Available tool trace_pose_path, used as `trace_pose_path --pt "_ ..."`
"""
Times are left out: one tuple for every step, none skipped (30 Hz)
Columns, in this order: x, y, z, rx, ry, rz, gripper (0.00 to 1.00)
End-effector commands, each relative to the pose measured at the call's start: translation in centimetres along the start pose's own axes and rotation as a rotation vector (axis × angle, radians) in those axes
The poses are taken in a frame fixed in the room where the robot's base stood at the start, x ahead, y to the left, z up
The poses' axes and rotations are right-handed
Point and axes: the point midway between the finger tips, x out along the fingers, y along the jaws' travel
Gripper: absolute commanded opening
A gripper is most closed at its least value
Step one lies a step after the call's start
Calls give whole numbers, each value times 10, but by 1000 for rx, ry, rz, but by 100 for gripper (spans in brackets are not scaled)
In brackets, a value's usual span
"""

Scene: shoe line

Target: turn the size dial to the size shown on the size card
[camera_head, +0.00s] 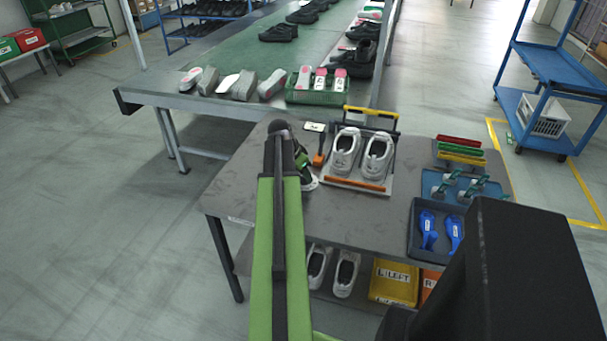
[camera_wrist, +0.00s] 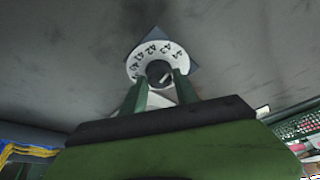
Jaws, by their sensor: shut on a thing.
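The size dial shows in the wrist view as a white disc (camera_wrist: 159,52) with dark numbers around its rim and a dark round knob (camera_wrist: 158,71) with a pale mark at its centre. My gripper (camera_wrist: 159,84) is shut on the knob, one green finger on each side of it. In the head view a white edge of the dial (camera_head: 311,184) shows beside my gripper (camera_head: 302,162); my arm hides the rest. A small pale card (camera_head: 314,127), perhaps the size card, lies on the table behind; its print is too small to read.
White shoes (camera_head: 346,147) stand on a rack right of the dial, close to an orange-handled tool (camera_head: 319,159). Farther right are a blue tray (camera_head: 432,187) and a dark tray (camera_head: 419,245). The table's left part (camera_head: 235,190) is clear.

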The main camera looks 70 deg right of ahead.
Motion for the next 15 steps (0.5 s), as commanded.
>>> trace_pose_path --pt "0 2 1 -35 0 -16 0" --pt "0 2 1 -60 0 -26 0" --pt "0 2 1 -94 0 -41 0" --pt "0 3 0 -120 -1 -52 0" --pt "0 3 0 -146 -1 -62 0" --pt "0 3 0 -182 -1 -77 0" --pt "0 3 0 -209 -1 -89 0" --pt "0 3 0 -236 -1 -99 0" --pt "0 4 0 -270 -1 -114 0" --pt "0 4 0 -296 -1 -125 0" --pt "0 4 0 -322 -1 -135 0" --pt "0 4 0 -357 -2 -150 0" --pt "0 4 0 -383 -1 -160 0" --pt "0 4 0 -410 -1 -172 0" --pt "0 4 0 -444 -1 -186 0"
